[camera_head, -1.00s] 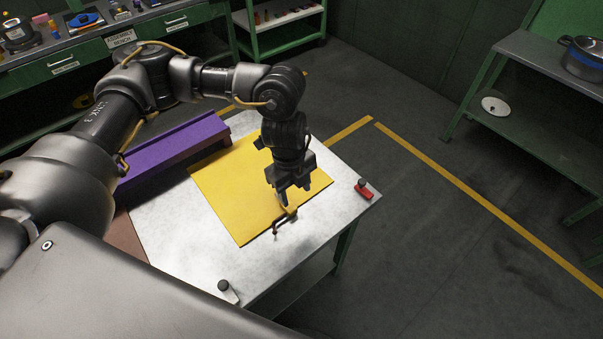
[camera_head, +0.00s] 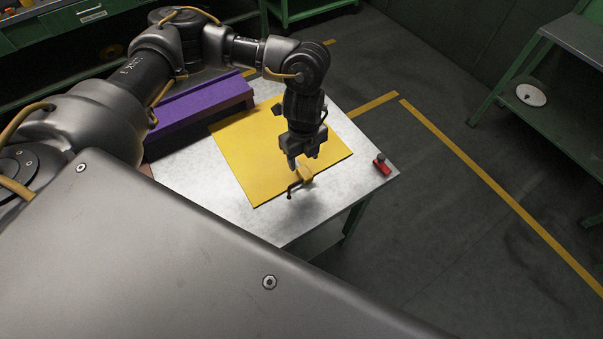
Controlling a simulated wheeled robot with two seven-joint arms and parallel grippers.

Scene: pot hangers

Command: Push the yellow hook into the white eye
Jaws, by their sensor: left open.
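The yellow hook (camera_head: 306,175) lies near the front edge of the yellow mat. It has a small yellow body, and its dark bent hook end points to the lower left. My left gripper (camera_head: 303,163) points down right at the yellow body, with its jaws open. I cannot tell whether the fingers touch the hook or stand around it. The white eye does not show; the near part of the table is hidden behind a large grey part of my own body. My right gripper is not in view.
The yellow mat (camera_head: 245,160) lies on a metal-topped table (camera_head: 190,170). A purple block (camera_head: 200,112) stands along its far left side. A red piece with a black knob (camera_head: 382,167) sits near the right corner. A green-framed shelf (camera_head: 570,45) stands at the right.

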